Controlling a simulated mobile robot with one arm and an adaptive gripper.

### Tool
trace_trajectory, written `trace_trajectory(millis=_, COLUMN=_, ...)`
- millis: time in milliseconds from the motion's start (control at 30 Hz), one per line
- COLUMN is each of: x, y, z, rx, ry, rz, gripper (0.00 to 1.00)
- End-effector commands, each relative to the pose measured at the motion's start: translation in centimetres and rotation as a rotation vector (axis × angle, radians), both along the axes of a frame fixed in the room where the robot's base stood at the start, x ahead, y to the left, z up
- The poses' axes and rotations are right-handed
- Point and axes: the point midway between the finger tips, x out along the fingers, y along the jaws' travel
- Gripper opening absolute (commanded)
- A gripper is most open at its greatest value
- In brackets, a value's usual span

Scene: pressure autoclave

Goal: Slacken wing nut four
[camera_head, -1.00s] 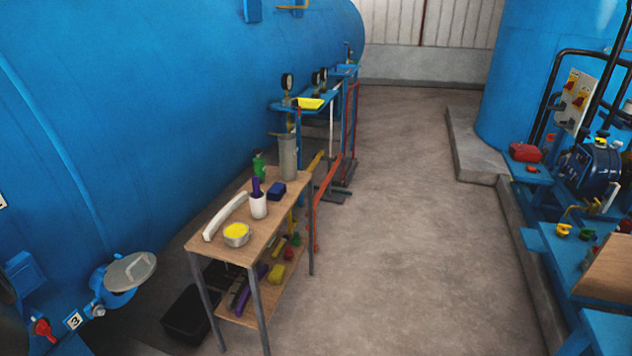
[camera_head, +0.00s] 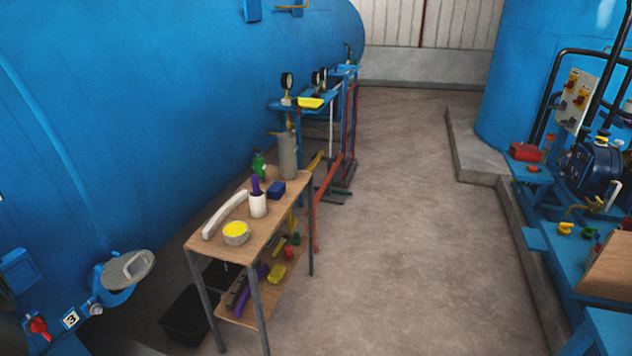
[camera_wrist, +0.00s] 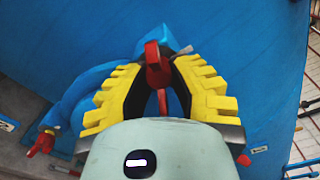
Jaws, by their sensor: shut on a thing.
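In the wrist view, my gripper (camera_wrist: 157,92) has its yellow ribbed fingers closed around a red wing nut (camera_wrist: 153,60) in front of the blue vessel wall. Its number cannot be read, and its lower part is partly hidden between the fingers. A second red wing nut (camera_wrist: 40,144) sticks out at the lower left of the wrist view, apart from the gripper. In the head view, a red wing nut (camera_head: 38,326) shows at the lower left, beside a label marked 3 (camera_head: 71,319). My gripper is not in the head view.
A wooden table (camera_head: 262,228) with a white cup (camera_head: 258,205) and a yellow-filled tin (camera_head: 236,233) stands beside the large blue vessel (camera_head: 170,110). A black bin (camera_head: 185,318) is on the floor. A round grey lid (camera_head: 127,267) juts out. The central floor is clear.

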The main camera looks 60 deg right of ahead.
Motion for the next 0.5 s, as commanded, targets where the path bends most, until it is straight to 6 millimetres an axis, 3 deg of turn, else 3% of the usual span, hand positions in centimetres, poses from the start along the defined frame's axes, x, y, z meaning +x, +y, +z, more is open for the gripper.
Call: trace_trajectory(millis=500, x=-0.05, y=0.05, z=0.06, rx=-0.479, ry=-0.136, rz=0.003, gripper=0.00)
